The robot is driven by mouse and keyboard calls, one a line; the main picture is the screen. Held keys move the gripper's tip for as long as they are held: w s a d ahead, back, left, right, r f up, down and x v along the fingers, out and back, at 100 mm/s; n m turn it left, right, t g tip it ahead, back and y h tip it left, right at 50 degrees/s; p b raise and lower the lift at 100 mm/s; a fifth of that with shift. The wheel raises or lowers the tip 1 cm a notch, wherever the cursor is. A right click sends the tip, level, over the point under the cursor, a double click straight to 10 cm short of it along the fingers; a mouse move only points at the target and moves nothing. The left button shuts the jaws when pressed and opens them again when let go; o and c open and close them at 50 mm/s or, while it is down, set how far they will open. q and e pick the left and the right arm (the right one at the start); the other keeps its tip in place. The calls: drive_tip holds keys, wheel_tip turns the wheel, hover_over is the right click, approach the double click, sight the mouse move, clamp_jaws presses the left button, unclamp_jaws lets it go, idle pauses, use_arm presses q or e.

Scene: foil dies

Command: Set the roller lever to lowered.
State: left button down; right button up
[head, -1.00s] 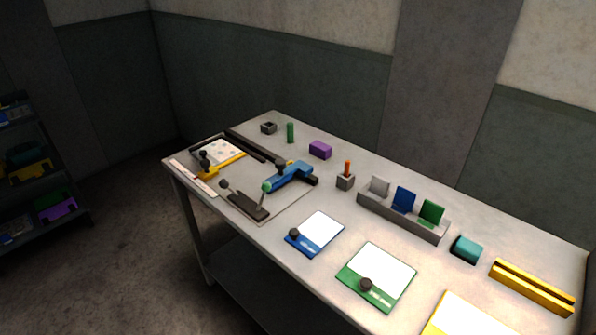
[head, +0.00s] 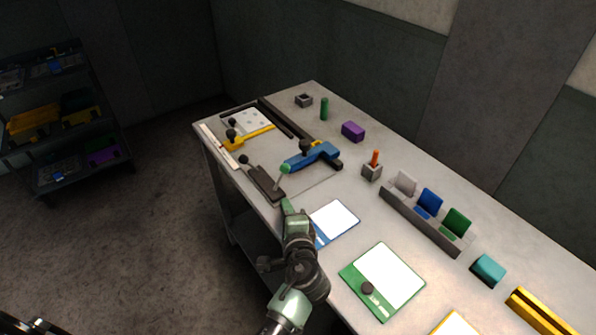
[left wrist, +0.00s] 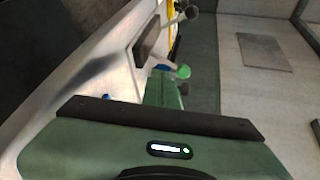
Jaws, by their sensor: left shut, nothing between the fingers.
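A lever with a green knob (head: 285,168) and a grey stalk stands by a dark plate (head: 265,183) on the left part of the table; I take it for the roller lever. Its stalk leans up and to the right in the head view. The green knob also shows in the left wrist view (left wrist: 183,71), just past the fingers. My left gripper (head: 287,205) is shut and empty, near the table's front edge, on the near side of the lever and apart from it. My right gripper is not in view.
A blue tool (head: 318,155) with a black knob lies just behind the lever. A yellow arm (head: 255,133) is to the left. A blue-edged card (head: 334,220) lies right beside my left gripper. A grey rack (head: 420,223) stands further right.

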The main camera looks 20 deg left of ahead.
sight(281, 178)
use_arm(q)
drive_tip(key=w+d+r+m, duration=0.1)
drive_tip(key=w+d+r+m+t, duration=0.1)
drive_tip(key=d, duration=0.1)
drive_tip(key=shift+w+h, duration=0.2)
drive_tip(key=shift+h, duration=0.1)
drive_tip(key=shift+w+d+r+m+t, duration=0.15)
drive_tip(key=shift+w+m+t, duration=0.05)
drive_tip(key=shift+m+t, duration=0.1)
drive_tip(key=shift+s, duration=0.1)
drive_tip(key=b+x, duration=0.2)
drive_tip(key=x, duration=0.8)
drive_tip(key=shift+b, duration=0.3)
